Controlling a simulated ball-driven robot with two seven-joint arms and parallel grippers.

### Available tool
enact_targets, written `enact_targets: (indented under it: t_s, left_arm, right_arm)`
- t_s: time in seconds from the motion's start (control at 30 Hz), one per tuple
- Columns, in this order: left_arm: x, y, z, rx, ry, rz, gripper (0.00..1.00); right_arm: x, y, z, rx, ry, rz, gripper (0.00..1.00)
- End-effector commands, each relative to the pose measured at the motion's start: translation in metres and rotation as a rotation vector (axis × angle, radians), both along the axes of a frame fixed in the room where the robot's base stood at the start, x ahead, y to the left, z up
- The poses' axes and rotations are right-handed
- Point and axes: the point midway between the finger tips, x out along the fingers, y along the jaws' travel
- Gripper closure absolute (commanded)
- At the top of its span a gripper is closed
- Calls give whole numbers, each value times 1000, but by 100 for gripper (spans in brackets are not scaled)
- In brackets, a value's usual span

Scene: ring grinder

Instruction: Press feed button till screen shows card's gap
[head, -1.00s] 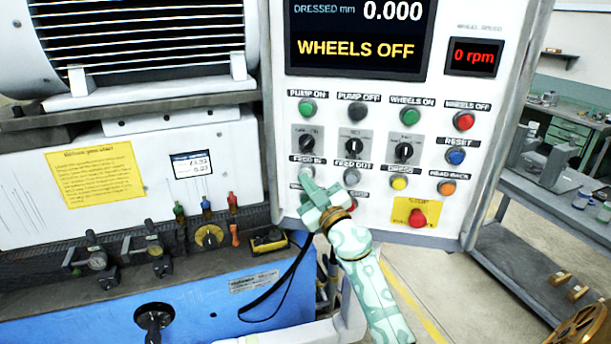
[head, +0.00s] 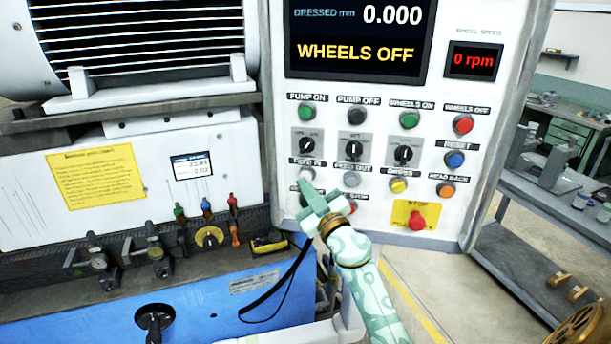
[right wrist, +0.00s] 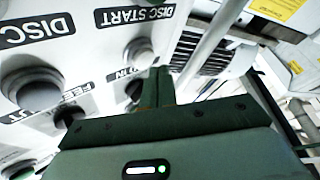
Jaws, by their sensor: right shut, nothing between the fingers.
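The control panel (head: 450,215) carries a pale FEED IN button (head: 306,174) and a pale FEED OUT button (head: 352,179). In the right wrist view the FEED IN button (right wrist: 138,52) appears just left of the fingertips. My right gripper (head: 307,184) is shut and empty, its tips close to the FEED IN button; I cannot tell whether they touch. The screen (head: 360,40) reads DRESSED mm 0.000 and WHEELS OFF; its top is cut off. A white card (head: 192,165) with a dark header hangs on the machine; its figures are too blurred to read surely. My left gripper is out of view.
A red stop button (head: 417,219) sits on a yellow plate low on the panel. Selector knobs (head: 355,147) sit above the feed buttons. A yellow notice (head: 96,175) is on the machine. A bench (head: 548,205) stands at the right, with open floor between.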

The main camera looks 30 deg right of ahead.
Motion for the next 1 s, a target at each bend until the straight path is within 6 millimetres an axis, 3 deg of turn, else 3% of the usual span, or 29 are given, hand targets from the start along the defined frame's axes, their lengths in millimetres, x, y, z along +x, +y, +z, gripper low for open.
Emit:
enact_targets:
  t_s: [0.37,1.0]
  left_arm:
    - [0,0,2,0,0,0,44]
    - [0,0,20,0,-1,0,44]
  right_arm:
    - [-2,3,0,1,1,1,100]
    - [-36,38,0,1,0,0,100]
